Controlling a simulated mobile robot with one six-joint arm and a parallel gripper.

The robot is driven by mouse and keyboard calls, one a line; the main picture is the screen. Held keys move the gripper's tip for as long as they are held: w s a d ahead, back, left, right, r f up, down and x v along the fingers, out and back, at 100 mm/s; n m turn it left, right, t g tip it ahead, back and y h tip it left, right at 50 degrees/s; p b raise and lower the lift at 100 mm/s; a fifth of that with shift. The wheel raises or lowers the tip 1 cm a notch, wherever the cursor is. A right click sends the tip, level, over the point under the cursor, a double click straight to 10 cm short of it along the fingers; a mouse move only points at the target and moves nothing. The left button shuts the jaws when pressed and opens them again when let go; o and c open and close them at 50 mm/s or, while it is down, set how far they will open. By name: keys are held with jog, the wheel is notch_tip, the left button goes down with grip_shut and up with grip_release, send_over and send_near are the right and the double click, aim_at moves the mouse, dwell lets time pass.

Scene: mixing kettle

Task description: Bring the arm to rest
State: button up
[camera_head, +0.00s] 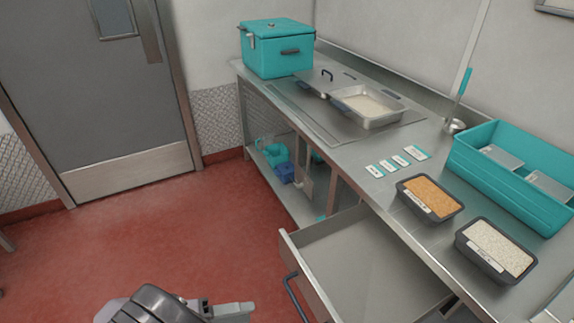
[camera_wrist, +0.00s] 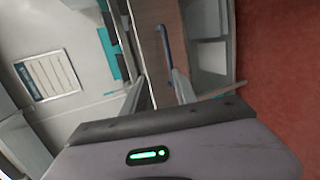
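My arm (camera_head: 150,306) shows at the bottom of the head view, low over the red floor. My gripper (camera_wrist: 159,78) is in the wrist view with its two fingers apart and nothing seen between them. In the head view the gripper's end (camera_head: 232,309) points right, to the left of the open drawer (camera_head: 345,255). The drawer's dark blue handle (camera_head: 295,297) is a little right of the gripper and apart from it. A blue bar handle (camera_wrist: 163,50) shows beyond the fingers in the wrist view. The drawer looks empty where it shows.
The steel counter (camera_head: 345,155) carries a teal box (camera_head: 277,48), a steel pan (camera_head: 368,106), two filled dark tubs (camera_head: 430,198) (camera_head: 496,250) and a teal bin (camera_head: 515,175). Red floor (camera_head: 190,235) lies clear toward the grey door (camera_head: 95,85).

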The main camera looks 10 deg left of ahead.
jog(key=w+d+r+m+g+y, duration=0.2)
jog(key=d+r+g+y, duration=0.15)
jog(key=d+r, duration=0.4)
jog(key=w+d+r+m+g+y, duration=0.2)
jog(key=w+d+r+g+y, duration=0.15)
jog(key=d+r, duration=0.45)
jog(key=s+d+r+m+t+y, duration=0.6)
jog(key=s+d+r+y, duration=0.1)
jog(key=s+d+r, duration=0.3)
jog(key=shift+d+r+m+y, duration=0.3)
jog(key=shift+d+r+y, duration=0.15)
jog(key=shift+r, duration=0.5)
jog(key=shift+d, duration=0.1)
